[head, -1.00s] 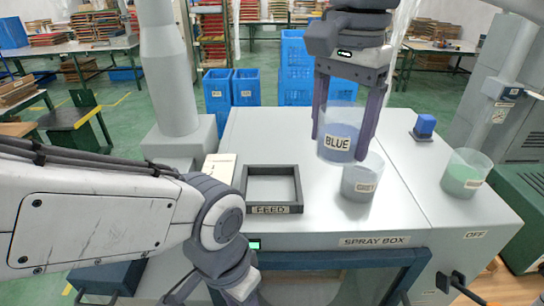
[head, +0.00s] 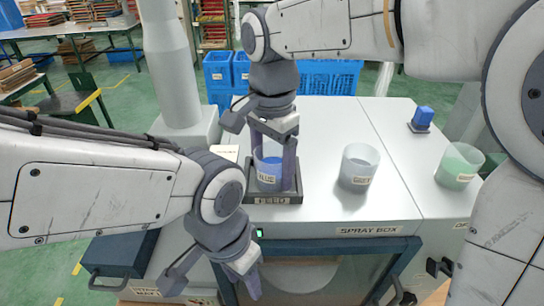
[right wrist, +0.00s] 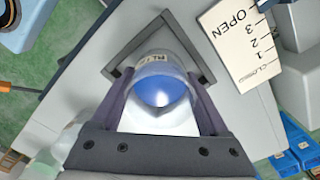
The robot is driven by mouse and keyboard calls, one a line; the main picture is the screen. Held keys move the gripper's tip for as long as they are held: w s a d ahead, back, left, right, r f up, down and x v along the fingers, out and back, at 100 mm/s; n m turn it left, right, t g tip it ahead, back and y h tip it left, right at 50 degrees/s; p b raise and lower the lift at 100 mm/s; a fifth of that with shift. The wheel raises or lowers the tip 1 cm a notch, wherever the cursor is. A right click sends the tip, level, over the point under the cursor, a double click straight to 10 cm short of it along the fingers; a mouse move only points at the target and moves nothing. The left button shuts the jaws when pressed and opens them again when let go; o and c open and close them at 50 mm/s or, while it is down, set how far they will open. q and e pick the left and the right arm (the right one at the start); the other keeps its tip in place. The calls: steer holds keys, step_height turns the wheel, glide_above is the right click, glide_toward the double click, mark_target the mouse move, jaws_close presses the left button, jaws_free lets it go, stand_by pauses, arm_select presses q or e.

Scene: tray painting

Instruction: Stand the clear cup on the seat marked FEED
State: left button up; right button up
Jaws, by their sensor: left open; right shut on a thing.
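The clear cup (head: 267,174) has a label reading BLUE and blue contents. My right gripper (head: 274,184) is shut on its sides and holds it upright. The cup is at the dark square seat marked FEED (head: 284,199). In the right wrist view the cup (right wrist: 162,92) is within the outline of the seat frame (right wrist: 120,78). I cannot tell whether its base touches the seat. My left gripper (head: 214,284) is open and empty, low in front of the spray box.
Another clear cup (head: 357,166) with greyish contents stands right of the seat. A scale card (right wrist: 238,50) lies beside the seat. The top between the seat and grey cup is clear.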

steer(key=shift+f, duration=0.1)
steer(key=o, duration=1.4)
step_height(320, 180, up, 12)
steer(key=shift+r, duration=0.15)
